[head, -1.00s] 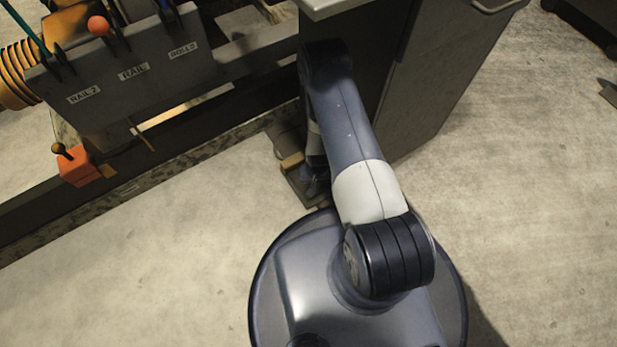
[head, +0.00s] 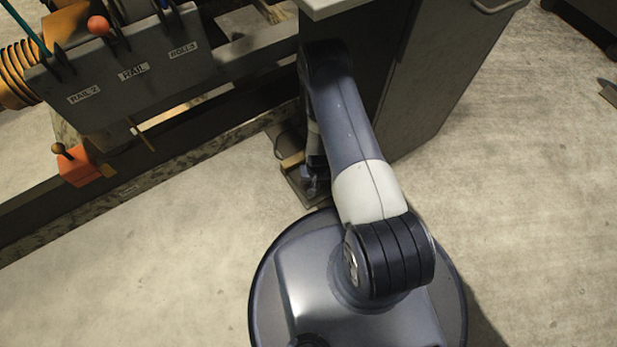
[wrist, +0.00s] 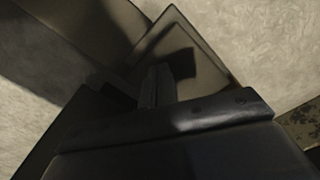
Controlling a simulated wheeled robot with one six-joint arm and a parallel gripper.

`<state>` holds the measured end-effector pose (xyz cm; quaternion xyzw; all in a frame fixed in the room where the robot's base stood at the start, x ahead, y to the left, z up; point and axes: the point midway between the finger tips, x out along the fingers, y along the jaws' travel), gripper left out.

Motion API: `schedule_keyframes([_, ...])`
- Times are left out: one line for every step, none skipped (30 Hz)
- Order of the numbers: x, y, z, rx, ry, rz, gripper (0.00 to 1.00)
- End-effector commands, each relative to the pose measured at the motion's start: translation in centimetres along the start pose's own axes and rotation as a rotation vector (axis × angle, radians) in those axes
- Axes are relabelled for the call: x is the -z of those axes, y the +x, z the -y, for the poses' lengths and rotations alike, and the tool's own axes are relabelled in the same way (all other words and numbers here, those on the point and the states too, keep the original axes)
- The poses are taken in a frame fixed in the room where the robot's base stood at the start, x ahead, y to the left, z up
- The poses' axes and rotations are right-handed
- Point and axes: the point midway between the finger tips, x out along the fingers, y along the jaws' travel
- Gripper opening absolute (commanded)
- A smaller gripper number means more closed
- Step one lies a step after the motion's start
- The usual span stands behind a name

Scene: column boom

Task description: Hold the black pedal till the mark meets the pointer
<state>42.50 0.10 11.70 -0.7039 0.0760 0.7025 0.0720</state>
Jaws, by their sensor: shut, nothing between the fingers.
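My gripper (wrist: 158,84) shows in the wrist view with its fingers shut together and nothing between them. The fingertips are over a tan plate (wrist: 168,32) that carries a dark patch beside them. I cannot tell whether that patch is the black pedal or a shadow, nor whether the fingers touch it. In the head view, a low floor plate (head: 299,186) with a tan block (head: 291,160) sits at the foot of the cabinet, and my arm's lower end is over it. My arm hides part of this spot. I cannot make out a mark or pointer.
A grey cabinet (head: 425,85) stands close beside my arm. At the left are a grey lever panel (head: 130,75) with labels and an orange box (head: 77,166) with a small lever. Floor is open at the right and lower left.

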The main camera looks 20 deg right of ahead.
Motion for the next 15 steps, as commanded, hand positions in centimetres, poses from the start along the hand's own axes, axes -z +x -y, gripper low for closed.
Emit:
schedule_keyframes([0.0, 0.0, 0.0, 0.000, 0.000, 0.000, 0.00])
schedule_keyframes([0.0, 0.0, 0.0, 0.000, 0.000, 0.000, 0.00])
schedule_keyframes([0.0, 0.1, 0.0, 0.000, 0.000, 0.000, 0.00])
schedule_keyframes([0.0, 0.1, 0.0, 0.000, 0.000, 0.000, 0.00])
schedule_keyframes([0.0, 0.2, 0.0, 0.000, 0.000, 0.000, 0.00])
schedule_keyframes([0.0, 0.3, 0.0, 0.000, 0.000, 0.000, 0.00])
schedule_keyframes([0.0, 0.4, 0.0, 0.000, 0.000, 0.000, 0.00])
schedule_keyframes([0.0, 0.5, 0.0, 0.000, 0.000, 0.000, 0.00])
schedule_keyframes([0.0, 0.6, 0.0, 0.000, 0.000, 0.000, 0.00])
schedule_keyframes([0.0, 0.7, 0.0, 0.000, 0.000, 0.000, 0.00])
schedule_keyframes([0.0, 0.8, 0.0, 0.000, 0.000, 0.000, 0.00])
schedule_keyframes([0.0, 0.9, 0.0, 0.000, 0.000, 0.000, 0.00])
schedule_keyframes([0.0, 1.0, 0.0, 0.000, 0.000, 0.000, 0.00])
schedule_keyframes([0.0, 1.1, 0.0, 0.000, 0.000, 0.000, 0.00])
schedule_keyframes([0.0, 1.2, 0.0, 0.000, 0.000, 0.000, 0.00])
